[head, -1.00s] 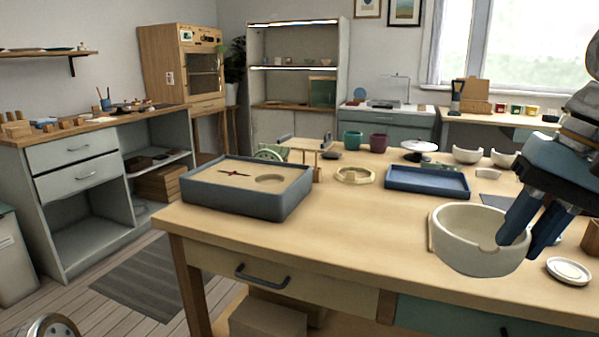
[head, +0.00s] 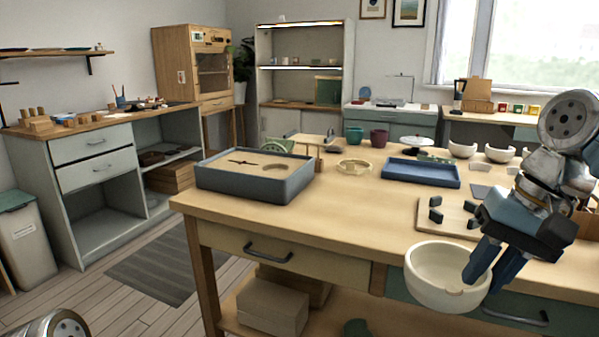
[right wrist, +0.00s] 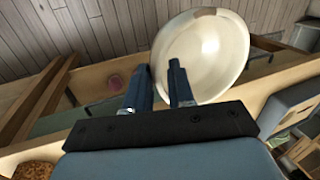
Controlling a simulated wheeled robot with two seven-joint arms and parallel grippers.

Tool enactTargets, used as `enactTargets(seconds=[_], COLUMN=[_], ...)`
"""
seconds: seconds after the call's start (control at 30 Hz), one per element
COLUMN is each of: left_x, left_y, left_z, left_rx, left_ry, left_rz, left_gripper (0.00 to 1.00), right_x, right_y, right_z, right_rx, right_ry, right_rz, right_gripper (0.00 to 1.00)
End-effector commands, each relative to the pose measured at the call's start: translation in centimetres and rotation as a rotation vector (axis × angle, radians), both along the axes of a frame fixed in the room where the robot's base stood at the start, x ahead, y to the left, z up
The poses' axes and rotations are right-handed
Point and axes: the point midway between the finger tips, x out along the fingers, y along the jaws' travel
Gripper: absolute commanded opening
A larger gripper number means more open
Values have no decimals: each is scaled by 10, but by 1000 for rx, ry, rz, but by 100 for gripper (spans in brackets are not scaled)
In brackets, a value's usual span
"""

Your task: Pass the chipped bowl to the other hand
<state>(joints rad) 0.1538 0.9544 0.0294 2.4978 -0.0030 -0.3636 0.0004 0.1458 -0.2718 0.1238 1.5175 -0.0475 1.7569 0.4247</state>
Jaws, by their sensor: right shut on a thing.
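The chipped bowl (head: 428,288) is cream-white, with a small notch in its rim. It hangs roughly upright in front of the table's front edge. My right gripper (head: 478,272) is shut on the bowl's right rim, its blue fingers reaching down from the upper right. In the right wrist view the bowl (right wrist: 205,50) shows as a wide pale round beyond the fingertips of the gripper (right wrist: 160,78). My left gripper is not in view; only a rounded part of my left arm shows at the bottom left corner.
The wooden table (head: 340,215) carries a grey sand tray (head: 250,186), a blue tray (head: 420,176) and a board with dark pegs (head: 427,222). White bowls (head: 462,150) stand at the back right. Cardboard boxes (head: 272,305) sit on the lower shelf. The floor at left front is free.

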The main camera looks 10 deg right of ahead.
Motion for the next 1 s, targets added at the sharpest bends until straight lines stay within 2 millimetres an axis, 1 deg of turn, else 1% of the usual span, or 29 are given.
enactTargets(seconds=[0.03,0.17,0.2,0.27,0.3,0.37,0.4,0.47,0.5,0.6,0.63,0.7,0.83,0.87,1.0], left_x=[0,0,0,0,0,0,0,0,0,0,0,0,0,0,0], left_y=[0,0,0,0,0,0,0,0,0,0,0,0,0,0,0], left_z=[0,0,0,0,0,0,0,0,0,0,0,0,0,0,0], left_rx=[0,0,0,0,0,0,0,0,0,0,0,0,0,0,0], left_ry=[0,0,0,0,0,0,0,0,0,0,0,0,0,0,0], left_rz=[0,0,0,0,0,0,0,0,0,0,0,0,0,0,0], left_gripper=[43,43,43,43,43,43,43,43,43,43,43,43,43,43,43], right_x=[6,25,33,47,57,73,84,101,111,135,141,154,170,173,173], right_y=[4,16,21,29,36,45,52,62,68,81,85,91,100,102,101], right_z=[-14,-59,-78,-108,-131,-169,-193,-229,-253,-303,-317,-341,-375,-380,-379], right_rx=[1,1,2,3,2,4,3,4,5,4,4,2,1,1,1], right_ry=[5,7,10,13,14,16,17,17,17,12,11,6,3,3,-1], right_rz=[17,74,97,137,166,214,246,293,322,387,404,436,480,486,484], right_gripper=[0,0,0,0,0,0,0,0,0,0,0,0,0,0,0])
